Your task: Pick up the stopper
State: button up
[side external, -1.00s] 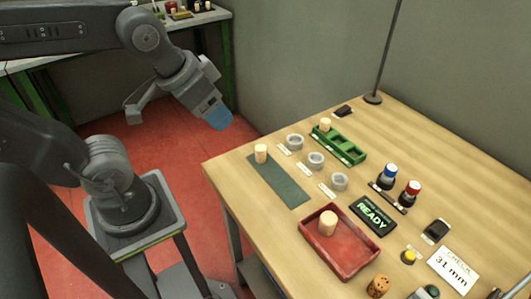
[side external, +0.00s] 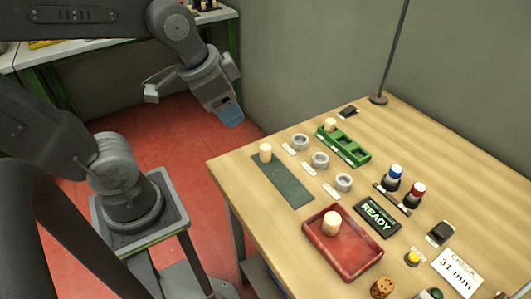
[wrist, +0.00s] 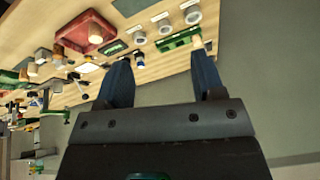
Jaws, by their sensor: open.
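One pale stopper (side external: 265,152) stands upright at the far end of a dark green mat (side external: 284,182). A second pale stopper (side external: 330,125) stands in the end of a green slotted holder (side external: 343,146). A third pale stopper (side external: 331,223) stands in a red tray (side external: 343,266). A darker brown speckled cork (side external: 382,287) sits by the front edge. Which one the task means I cannot tell.
Several grey rings (side external: 320,160) stand between mat and holder. Blue-capped (side external: 393,176) and red-capped (side external: 415,194) bottles, a READY display (side external: 376,216) and a 31 mm card (side external: 457,272) are to the right. A thin pole (side external: 391,50) rises at the back.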

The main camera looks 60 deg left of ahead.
jog(key=w+a+f+m+g, duration=0.3)
jog(key=w+f+m, duration=0.1)
jog(key=w+m, duration=0.4)
jog(key=m+g, duration=0.2)
jog(key=m, duration=0.7)
send_near(265, 146)
notch_tip(265, 146, down, 6)
jog(key=shift+w+a+r, duration=0.1)
jog(key=shift+w, duration=0.05)
jog(key=shift+f, duration=3.2)
jog(key=shift+c, duration=0.3)
jog(key=c, duration=0.9)
